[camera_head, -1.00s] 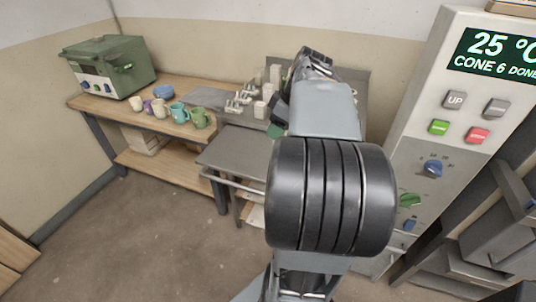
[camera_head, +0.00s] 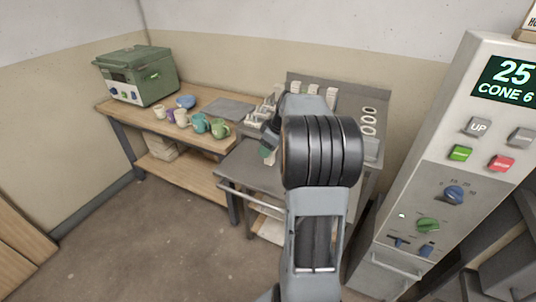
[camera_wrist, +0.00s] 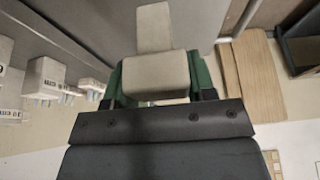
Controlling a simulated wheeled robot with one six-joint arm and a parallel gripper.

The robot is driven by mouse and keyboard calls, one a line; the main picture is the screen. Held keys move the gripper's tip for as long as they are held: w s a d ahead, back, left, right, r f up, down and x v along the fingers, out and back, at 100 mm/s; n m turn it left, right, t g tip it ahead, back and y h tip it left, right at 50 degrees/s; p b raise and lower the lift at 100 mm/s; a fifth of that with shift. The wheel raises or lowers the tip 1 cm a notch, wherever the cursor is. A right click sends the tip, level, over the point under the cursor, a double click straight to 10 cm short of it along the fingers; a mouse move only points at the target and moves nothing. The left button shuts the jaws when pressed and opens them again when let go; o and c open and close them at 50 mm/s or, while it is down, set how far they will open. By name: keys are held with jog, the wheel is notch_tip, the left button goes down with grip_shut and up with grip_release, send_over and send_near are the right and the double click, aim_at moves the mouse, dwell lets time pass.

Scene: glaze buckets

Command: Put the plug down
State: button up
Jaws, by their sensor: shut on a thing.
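A cream plug (camera_wrist: 154,72), a block with a narrower grip end, sits between the green fingers of my gripper (camera_wrist: 160,82) in the wrist view. The fingers are shut on it from both sides. In the head view my gripper (camera_head: 268,148) is above the left part of a grey metal cart (camera_head: 240,172), mostly hidden behind my arm.
Other pale plugs (camera_head: 328,95) stand at the cart's back, beside a plate with dark round holes (camera_head: 368,120). Several mugs (camera_head: 200,122) and a green box oven (camera_head: 138,75) are on the wooden bench left. A kiln control panel (camera_head: 455,170) stands right.

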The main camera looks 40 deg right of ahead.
jog(key=shift+w+f, duration=0.15)
jog(key=shift+f, duration=0.8)
jog(key=shift+w+f, duration=0.15)
jog(key=shift+f, duration=0.75)
jog(key=o, duration=0.9)
jog(key=shift+o, duration=0.2)
jog(key=v, duration=1.1)
jog(key=s+a+m+g+h, duration=0.1)
jog(key=s+a+m, duration=0.3)
jog(key=a, duration=1.2)
jog(key=s+a+f+m+h, duration=0.1)
jog(key=s+a+f, duration=0.5)
jog(key=s+a, duration=0.2)
jog(key=shift+s+a+f+m, duration=0.3)
jog(key=shift+s+a+f, duration=0.1)
jog(key=shift+s, duration=0.65)
